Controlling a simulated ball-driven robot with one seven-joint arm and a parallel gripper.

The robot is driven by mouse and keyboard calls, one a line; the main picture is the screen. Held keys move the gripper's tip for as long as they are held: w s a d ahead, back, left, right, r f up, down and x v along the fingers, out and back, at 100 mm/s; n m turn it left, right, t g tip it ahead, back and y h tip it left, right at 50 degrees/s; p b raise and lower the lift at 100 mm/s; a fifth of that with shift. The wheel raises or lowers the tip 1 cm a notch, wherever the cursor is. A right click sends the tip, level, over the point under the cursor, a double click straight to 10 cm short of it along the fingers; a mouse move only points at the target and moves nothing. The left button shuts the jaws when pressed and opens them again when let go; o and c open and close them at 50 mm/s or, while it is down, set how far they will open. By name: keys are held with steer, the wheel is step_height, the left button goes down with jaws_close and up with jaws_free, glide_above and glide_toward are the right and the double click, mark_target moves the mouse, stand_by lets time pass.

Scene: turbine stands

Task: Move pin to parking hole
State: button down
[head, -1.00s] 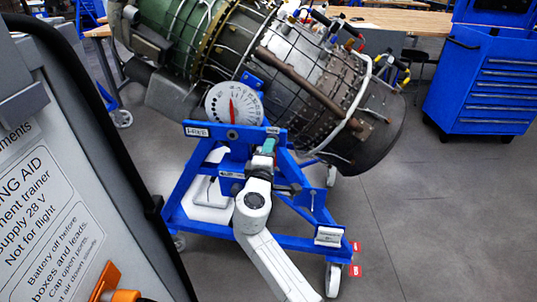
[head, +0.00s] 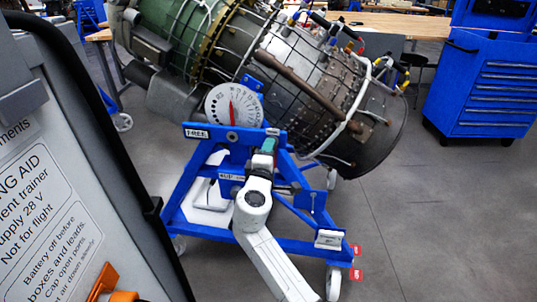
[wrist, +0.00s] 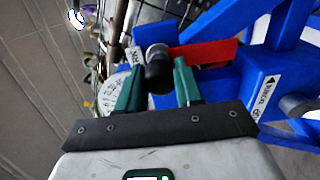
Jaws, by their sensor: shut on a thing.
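In the wrist view, the pin shows as a black rounded knob (wrist: 158,76) with a silver part beyond it. My gripper (wrist: 159,88) has its two green fingers closed around the black knob. A red strip (wrist: 205,52) lies beside the pin. In the head view, my gripper (head: 267,152) is at the upper front of the blue stand (head: 285,242), just below the dial plate (head: 233,105); the pin cannot be made out there. I cannot make out the parking hole or whether the pin sits in a hole.
The engine (head: 305,75) hangs tilted above the stand. A grey panel with printed notices (head: 60,190) fills the left side. A blue tool cabinet (head: 490,90) stands at the upper right. The grey floor (head: 430,210) is clear on the right.

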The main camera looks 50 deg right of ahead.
steer(key=shift+d+r, duration=0.2)
steer(key=c, duration=1.2)
jaws_free()
steer(key=shift+o, duration=1.4)
steer(key=shift+w+d+f, duration=0.1)
steer(key=shift+d+f, duration=0.05)
steer(key=shift+d, duration=0.15)
steer(key=o, duration=0.4)
steer(key=shift+a, duration=0.2)
steer(key=shift+a, duration=0.15)
steer(key=shift+p+v, duration=0.4)
steer(key=shift+v, duration=3.05)
steer(key=shift+f, duration=0.1)
